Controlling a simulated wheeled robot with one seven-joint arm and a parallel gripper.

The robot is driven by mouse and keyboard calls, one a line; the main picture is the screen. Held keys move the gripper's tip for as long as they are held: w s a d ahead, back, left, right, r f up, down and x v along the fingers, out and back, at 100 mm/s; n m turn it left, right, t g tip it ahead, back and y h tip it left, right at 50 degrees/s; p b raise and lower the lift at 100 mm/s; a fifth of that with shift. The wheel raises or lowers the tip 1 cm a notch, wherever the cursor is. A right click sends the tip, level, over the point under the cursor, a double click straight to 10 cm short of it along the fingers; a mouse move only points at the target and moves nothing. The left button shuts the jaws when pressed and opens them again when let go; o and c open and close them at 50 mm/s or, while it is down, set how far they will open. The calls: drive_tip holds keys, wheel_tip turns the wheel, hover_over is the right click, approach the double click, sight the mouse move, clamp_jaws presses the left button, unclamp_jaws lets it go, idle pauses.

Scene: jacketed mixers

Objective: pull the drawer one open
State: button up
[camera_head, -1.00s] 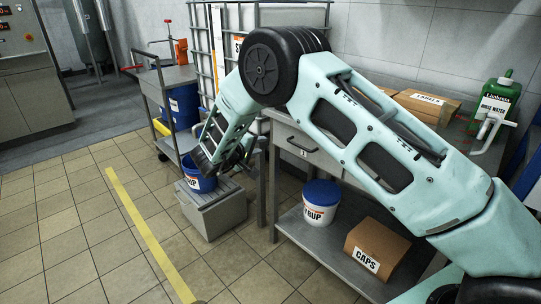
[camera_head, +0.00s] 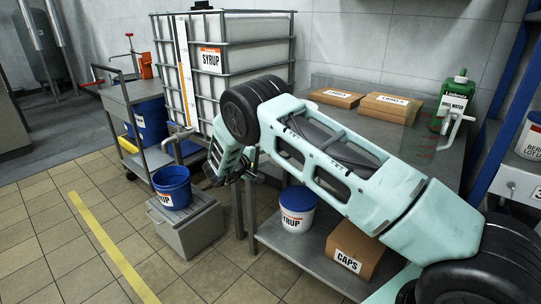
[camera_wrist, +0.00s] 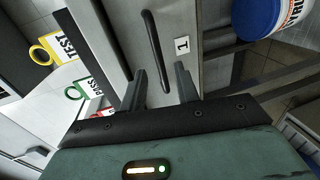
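The front of drawer one (camera_wrist: 192,22) is a light grey panel with a "1" label in the wrist view. Its dark bar handle (camera_wrist: 155,48) runs lengthwise on the panel. My gripper (camera_wrist: 162,88) is open, its two fingers apart on either side of the handle's near end; I cannot tell whether they touch it. In the head view my arm hides the drawer, and my gripper's fingertips are not clear.
A syrup bucket (camera_head: 298,212) and a caps box (camera_head: 352,250) stand on the bench's lower shelf. A blue bucket (camera_head: 172,190) sits on a grey box left of the bench. Cartons (camera_head: 390,107) and a green jug (camera_head: 452,105) stand on top. Floor at left is clear.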

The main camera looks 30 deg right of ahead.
drive_tip(key=shift+x, duration=2)
clamp_jaws()
